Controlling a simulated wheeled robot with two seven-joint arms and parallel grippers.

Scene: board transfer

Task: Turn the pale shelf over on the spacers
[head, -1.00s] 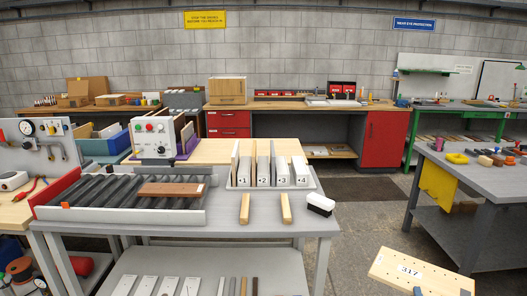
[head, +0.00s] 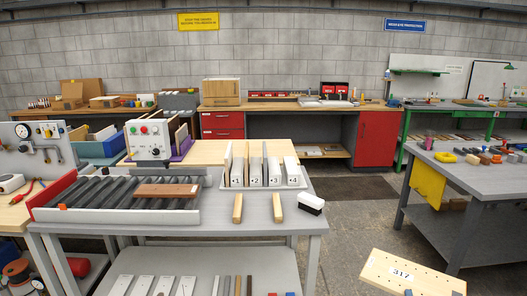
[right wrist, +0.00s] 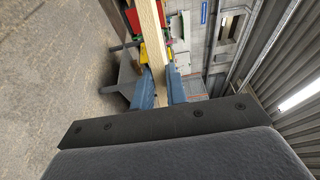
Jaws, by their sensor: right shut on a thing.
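The pale shelf (head: 428,276), a light wooden board with a row of small holes and the label 317, is at the lower right of the head view, off the table. My right gripper (right wrist: 161,88) is shut on it, its blue fingers on either side of the board's edge in the right wrist view (right wrist: 150,20). A blue fingertip also shows below the shelf in the head view. Two wooden spacers, the left one (head: 237,208) and the right one (head: 277,207), lie apart on the grey table (head: 256,226), with nothing on them. My left gripper is out of view.
Behind the spacers stands a white rack (head: 292,184) with numbered upright boards. A black-and-white block (head: 311,203) is right of the spacers. A brown board (head: 166,190) lies on rollers at left. A grey bench (head: 475,178) stands at right; open floor lies between.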

